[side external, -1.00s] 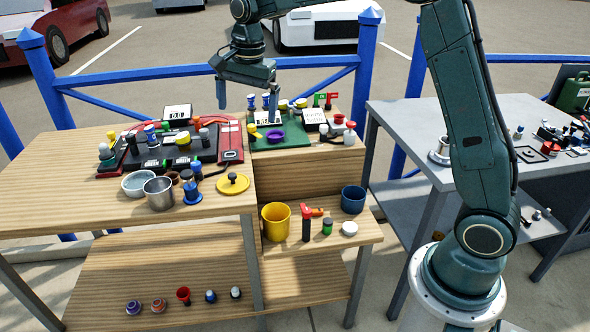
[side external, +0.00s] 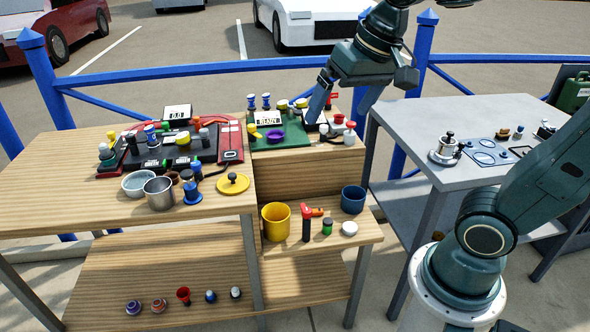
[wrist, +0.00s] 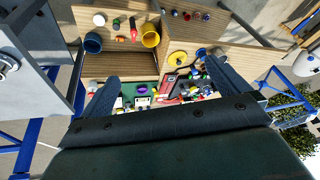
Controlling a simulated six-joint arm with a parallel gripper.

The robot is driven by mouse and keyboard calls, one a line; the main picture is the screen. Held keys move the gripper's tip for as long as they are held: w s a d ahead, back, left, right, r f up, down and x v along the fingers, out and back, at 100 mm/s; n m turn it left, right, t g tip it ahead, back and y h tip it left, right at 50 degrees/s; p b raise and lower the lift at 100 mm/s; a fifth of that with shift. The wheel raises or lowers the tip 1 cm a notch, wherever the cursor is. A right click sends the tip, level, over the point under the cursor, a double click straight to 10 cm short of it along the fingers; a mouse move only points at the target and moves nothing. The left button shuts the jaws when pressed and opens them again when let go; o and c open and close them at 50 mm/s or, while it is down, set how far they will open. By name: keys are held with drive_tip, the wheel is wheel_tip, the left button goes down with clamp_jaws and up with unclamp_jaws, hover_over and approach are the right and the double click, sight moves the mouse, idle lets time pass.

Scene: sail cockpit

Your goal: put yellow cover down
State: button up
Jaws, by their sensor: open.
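A round yellow cover (side external: 234,184) with a black knob lies flat on the wooden table, near its front right corner. It also shows in the wrist view (wrist: 180,58). A smaller yellow piece (side external: 254,133) is at the left of the green board (side external: 290,140). My gripper (side external: 337,117) is open above the right end of the green board, well behind and to the right of the round cover. In the wrist view, my two fingers (wrist: 161,70) are wide apart with nothing held between them.
A steel cup (side external: 159,193), a glass bowl (side external: 138,183) and a blue spool (side external: 193,193) stand left of the cover. A yellow bucket (side external: 276,221) and a blue cup (side external: 353,199) stand on the lower shelf. A grey table (side external: 400,125) is at the right; a blue railing runs behind.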

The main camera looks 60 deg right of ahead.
drive_tip(key=s+f+n+t, duration=0.1)
drive_tip(key=s+f+n, duration=0.3)
drive_tip(key=s, duration=0.5)
drive_tip(key=shift+a, duration=0.15)
